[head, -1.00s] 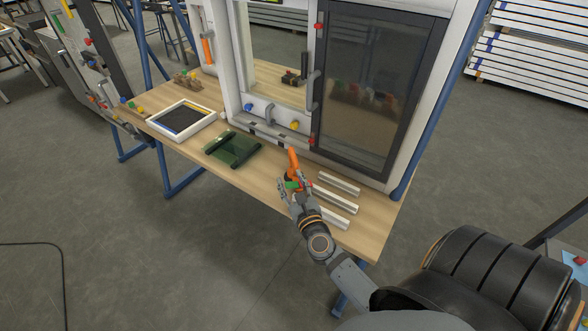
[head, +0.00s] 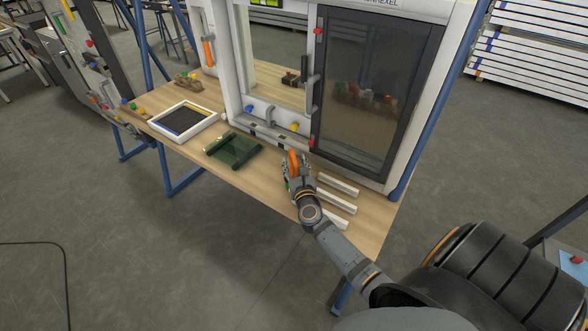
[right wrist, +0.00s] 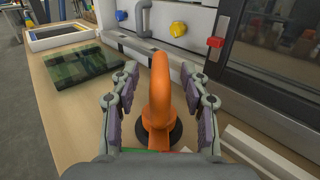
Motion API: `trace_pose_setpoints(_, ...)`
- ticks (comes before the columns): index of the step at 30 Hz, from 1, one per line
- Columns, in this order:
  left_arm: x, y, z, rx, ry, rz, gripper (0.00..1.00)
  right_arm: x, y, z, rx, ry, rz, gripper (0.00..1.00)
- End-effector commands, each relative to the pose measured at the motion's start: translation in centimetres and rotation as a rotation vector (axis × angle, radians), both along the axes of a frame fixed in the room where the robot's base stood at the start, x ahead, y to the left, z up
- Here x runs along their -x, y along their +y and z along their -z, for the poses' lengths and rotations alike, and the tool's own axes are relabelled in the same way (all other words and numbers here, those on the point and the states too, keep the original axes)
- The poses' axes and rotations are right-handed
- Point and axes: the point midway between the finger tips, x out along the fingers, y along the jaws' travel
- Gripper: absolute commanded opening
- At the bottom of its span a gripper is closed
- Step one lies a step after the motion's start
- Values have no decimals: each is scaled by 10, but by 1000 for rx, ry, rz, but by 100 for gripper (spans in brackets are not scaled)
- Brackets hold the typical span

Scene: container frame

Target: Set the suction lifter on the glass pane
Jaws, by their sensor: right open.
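The orange suction lifter (head: 293,161) stands on the wooden table. In the right wrist view the lifter (right wrist: 160,88) shows its curved orange handle and a round black cup at the table. My right gripper (head: 292,172) is at the lifter. In the right wrist view its open fingers (right wrist: 160,95) stand on either side of the handle, with gaps on both sides. The dark green glass pane (head: 233,150) lies on the table to the left of the lifter. The pane (right wrist: 84,76) also shows at upper left in the right wrist view. My left gripper is out of view.
White profile bars (head: 334,202) lie to the right of my right gripper. A white-framed tray (head: 201,114) is left of the pane. A large white frame with a dark door (head: 372,90) stands behind. Bare table lies between pane and lifter.

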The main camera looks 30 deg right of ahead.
Motion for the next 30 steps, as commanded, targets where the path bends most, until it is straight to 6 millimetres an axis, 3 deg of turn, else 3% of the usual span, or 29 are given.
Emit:
trace_pose_setpoints(3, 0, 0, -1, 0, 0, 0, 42, -11, -5, 0, 0, 1, 0, 46)
trace_pose_setpoints(10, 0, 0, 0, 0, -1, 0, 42, -12, -5, 1, -1, 2, 0, 45)
trace_pose_setpoints(20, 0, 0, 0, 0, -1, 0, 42, -12, -5, 1, -1, 2, 0, 0)
trace_pose_setpoints(30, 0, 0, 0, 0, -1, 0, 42, -12, -5, 0, 0, 0, 0, 0)
